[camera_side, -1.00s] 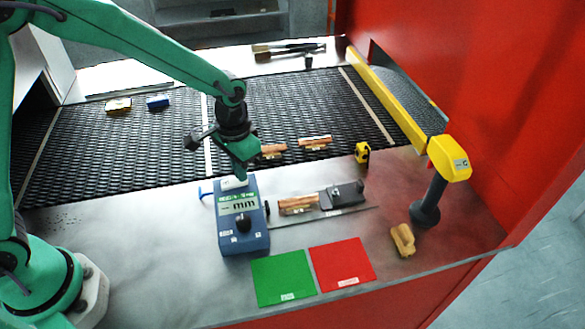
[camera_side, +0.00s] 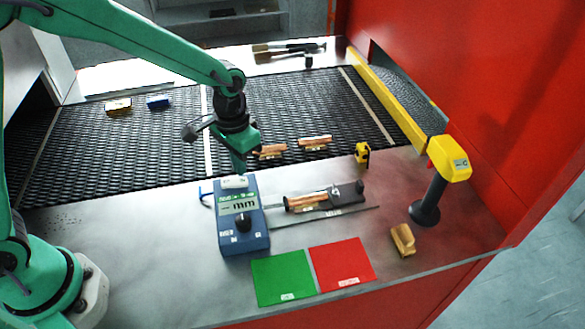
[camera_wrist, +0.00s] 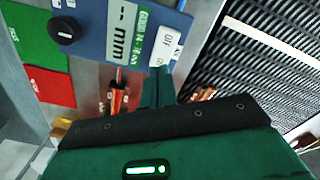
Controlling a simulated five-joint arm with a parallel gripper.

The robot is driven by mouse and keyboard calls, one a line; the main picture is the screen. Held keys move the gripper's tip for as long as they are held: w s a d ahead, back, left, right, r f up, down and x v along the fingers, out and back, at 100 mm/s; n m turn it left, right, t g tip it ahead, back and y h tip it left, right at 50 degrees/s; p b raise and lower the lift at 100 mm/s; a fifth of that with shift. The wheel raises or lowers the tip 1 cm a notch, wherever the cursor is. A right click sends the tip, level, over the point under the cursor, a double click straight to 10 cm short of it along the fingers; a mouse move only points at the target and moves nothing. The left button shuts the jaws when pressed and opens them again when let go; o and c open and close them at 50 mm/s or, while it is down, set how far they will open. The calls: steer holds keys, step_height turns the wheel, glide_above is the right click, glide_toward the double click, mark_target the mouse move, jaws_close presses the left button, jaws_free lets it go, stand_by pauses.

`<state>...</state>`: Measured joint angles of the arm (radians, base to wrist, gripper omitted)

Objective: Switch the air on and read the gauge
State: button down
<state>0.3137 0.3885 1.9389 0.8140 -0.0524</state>
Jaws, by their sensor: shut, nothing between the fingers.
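The blue gauge box (camera_side: 242,228) stands on the metal ledge. Its display (camera_side: 240,204) shows dashes and "mm", also in the wrist view (camera_wrist: 122,30). A dark knob (camera_side: 243,223) sits below the display. A white switch (camera_side: 235,182) is at the box's far end; in the wrist view (camera_wrist: 165,45) its lettering looks like "OFF". My gripper (camera_side: 240,169) is shut and empty, pointing down just beyond the switch; I cannot tell whether it touches. A thin rod with a dark end (camera_side: 287,204) reaches from the box to a copper-coloured part (camera_side: 311,203) in the dark holder (camera_side: 347,192).
A green pad (camera_side: 283,278) and a red pad (camera_side: 341,265) lie at the front. A yellow-headed post (camera_side: 449,160) stands right, with a tan block (camera_side: 402,240) nearby. More copper-coloured parts (camera_side: 314,142) lie on the black mesh belt (camera_side: 120,150).

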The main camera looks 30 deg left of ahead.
mark_target(241, 180)
steer(key=shift+r, duration=2.35)
steer(key=s+a+r+n+t, duration=0.1)
steer(key=s+a+r+t, duration=0.1)
steer(key=s+a+r, duration=0.4)
steer(key=s+a+r+n+t, duration=0.2)
steer(key=s+a+r, duration=0.4)
steer(key=s, duration=0.5)
steer(key=shift+s+a+t, duration=0.4)
steer(key=shift+a+t, duration=0.15)
steer(key=shift+t, duration=0.25)
